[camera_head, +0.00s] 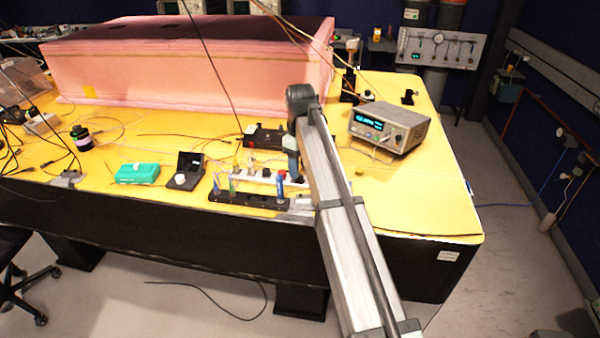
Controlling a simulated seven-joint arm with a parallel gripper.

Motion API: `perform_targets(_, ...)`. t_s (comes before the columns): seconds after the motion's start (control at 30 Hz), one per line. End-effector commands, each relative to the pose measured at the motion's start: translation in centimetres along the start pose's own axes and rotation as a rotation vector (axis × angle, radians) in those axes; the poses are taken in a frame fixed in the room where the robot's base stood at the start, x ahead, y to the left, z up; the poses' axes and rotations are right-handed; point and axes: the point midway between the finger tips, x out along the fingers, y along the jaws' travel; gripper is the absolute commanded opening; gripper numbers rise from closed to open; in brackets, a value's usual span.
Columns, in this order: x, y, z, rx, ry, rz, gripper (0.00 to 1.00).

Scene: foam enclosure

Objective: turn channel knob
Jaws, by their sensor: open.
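A grey bench instrument (408,119) with a lit blue display stands on the yellow table, right of my arm. Its front controls are too small to tell which is the channel knob. A small black device (188,158) with a pale round knob-like part (180,179) sits left of my arm. My gripper (291,172) hangs at the far end of my arm, over the rack of small parts. It is open, small and partly hidden by my arm. It is apart from both the instrument and the black device.
A black rack (235,199) with small upright parts lies at the table's front edge beside my gripper. A teal box (137,173) is further left. A large pink foam block (185,70) fills the back. Loose cables cross the yellow table (440,205), whose right front area is clear.

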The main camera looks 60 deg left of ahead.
Motion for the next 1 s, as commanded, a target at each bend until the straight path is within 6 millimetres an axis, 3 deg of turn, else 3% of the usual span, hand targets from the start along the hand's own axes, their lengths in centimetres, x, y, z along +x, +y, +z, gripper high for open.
perform_targets(0.23,2.5,0.0,0.0,0.000,0.000,0.000,0.49)
perform_targets(0.63,3.0,0.0,0.0,0.000,0.001,0.001,0.49)
perform_targets(1.0,2.9,0.0,0.0,0.000,0.000,0.000,0.15)
